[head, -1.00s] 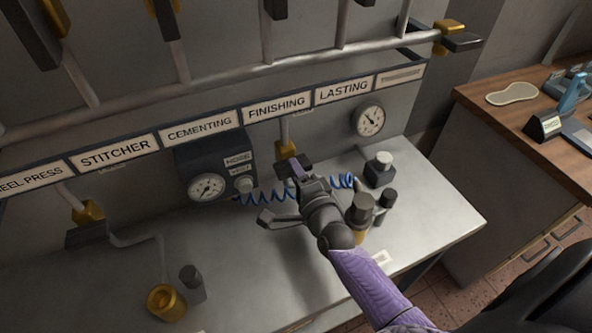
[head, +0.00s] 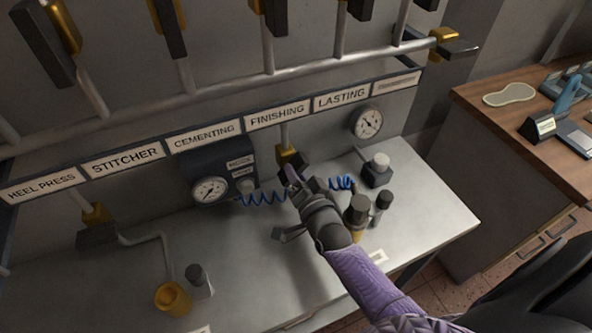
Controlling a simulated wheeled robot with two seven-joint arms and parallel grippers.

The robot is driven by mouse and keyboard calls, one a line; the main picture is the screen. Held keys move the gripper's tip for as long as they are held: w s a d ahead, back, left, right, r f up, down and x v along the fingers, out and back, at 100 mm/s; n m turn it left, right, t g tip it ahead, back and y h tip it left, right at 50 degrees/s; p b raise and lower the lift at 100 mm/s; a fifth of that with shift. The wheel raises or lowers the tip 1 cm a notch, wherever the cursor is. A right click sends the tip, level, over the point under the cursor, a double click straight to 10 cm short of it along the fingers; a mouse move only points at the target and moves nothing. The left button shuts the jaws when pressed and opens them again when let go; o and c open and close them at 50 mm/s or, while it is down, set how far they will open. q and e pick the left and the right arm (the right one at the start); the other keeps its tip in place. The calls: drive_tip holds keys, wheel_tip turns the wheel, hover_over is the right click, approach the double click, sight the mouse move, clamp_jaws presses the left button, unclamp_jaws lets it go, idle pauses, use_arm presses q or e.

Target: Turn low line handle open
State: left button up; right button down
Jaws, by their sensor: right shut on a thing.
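A brass valve (head: 287,153) sits on the short pipe below the FINISHING label. Its dark handle (head: 301,165) shows only in part, because my right gripper (head: 292,176) is over it. My right gripper is shut on this handle, with its arm reaching in from the lower right. A blue coiled hose (head: 262,198) runs behind the gripper. A second brass valve (head: 96,214) with a dark handle (head: 97,236) is at the left, below the nameplates. My left gripper is not in view.
A gauge box (head: 212,180) stands left of the gripper, and a round gauge (head: 367,122) is on the panel. Dark-capped bottles (head: 359,209) stand close right of my wrist. A brass cup (head: 172,299) is at the front left.

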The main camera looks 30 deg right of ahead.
drive_tip(key=n+p, duration=0.1)
drive_tip(key=n, duration=0.3)
drive_tip(key=shift+n, duration=2.5)
drive_tip(key=c, duration=0.5)
unclamp_jaws()
drive_tip(key=shift+p, duration=0.3)
drive_tip(key=s, duration=0.3)
drive_tip(key=s+p, duration=0.1)
drive_tip(key=s, duration=0.6)
drive_tip(key=shift+a+p, duration=0.3)
